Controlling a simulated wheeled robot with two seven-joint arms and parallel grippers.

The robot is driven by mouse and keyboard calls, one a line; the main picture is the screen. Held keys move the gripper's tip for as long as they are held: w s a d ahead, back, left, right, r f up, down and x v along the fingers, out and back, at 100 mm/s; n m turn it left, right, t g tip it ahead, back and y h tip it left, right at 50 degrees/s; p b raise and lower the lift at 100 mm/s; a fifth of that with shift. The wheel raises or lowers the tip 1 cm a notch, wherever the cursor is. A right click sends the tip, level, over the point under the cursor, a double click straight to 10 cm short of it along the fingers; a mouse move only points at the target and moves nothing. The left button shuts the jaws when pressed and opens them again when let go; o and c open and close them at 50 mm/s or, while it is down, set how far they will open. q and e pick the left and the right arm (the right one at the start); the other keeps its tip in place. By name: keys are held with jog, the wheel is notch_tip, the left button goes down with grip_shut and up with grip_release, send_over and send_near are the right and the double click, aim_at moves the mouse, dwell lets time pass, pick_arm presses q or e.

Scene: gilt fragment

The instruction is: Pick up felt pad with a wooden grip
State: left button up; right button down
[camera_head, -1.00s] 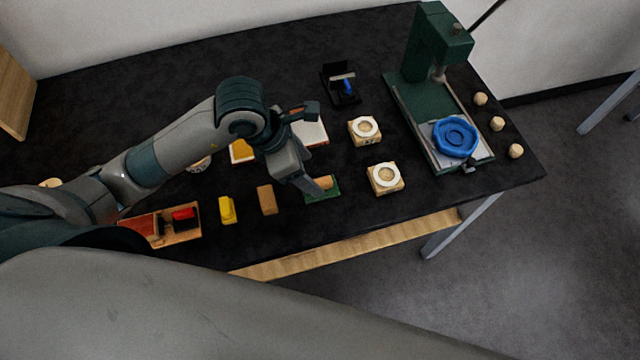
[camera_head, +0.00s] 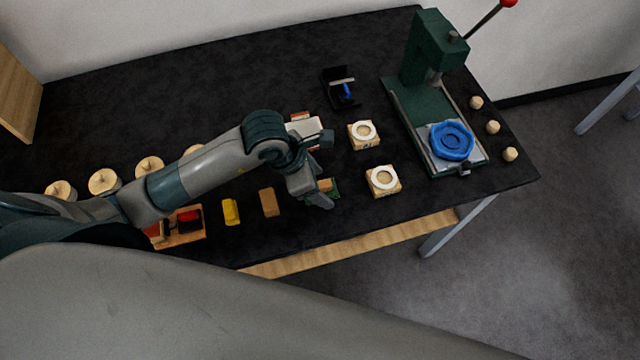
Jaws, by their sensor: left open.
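The felt pad with a wooden grip looks like a green pad (camera_head: 334,190) with a tan wooden block (camera_head: 325,184) on top. It lies on the black table near the front edge, left of the lower wooden block with a white ring. My left gripper (camera_head: 322,193) is open and at the pad, with a grey finger in front of it that hides much of the pad and part of the grip. I cannot tell whether the fingers touch the grip. My right gripper is not in view.
To the left are a brown block (camera_head: 269,202), a yellow block (camera_head: 231,211) and a wooden tray (camera_head: 187,238) with a red item. Two ring-topped blocks (camera_head: 383,180) (camera_head: 363,135) stand right. A green press (camera_head: 432,98) with a blue dish (camera_head: 451,141) stands beyond them.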

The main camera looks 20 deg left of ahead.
aim_at(327, 182)
pick_arm(q)
jog(key=shift+f, duration=0.35)
jog(key=c, duration=1.1)
jog(key=shift+r, duration=0.15)
jog(key=shift+c, duration=0.2)
jog(key=shift+w+r+p, duration=0.1)
jog(key=shift+r+p, duration=0.3)
jog(key=shift+r, duration=0.1)
notch_tip(327, 182, up, 4)
jog(key=shift+f+p, duration=0.25)
jog(key=shift+p, duration=0.95)
jog(key=s+d+r+p, duration=0.5)
jog(key=s+d+r, duration=0.1)
jog(key=s+d, duration=0.2)
jog(key=shift+s+r, duration=0.2)
jog(key=shift+s, duration=0.2)
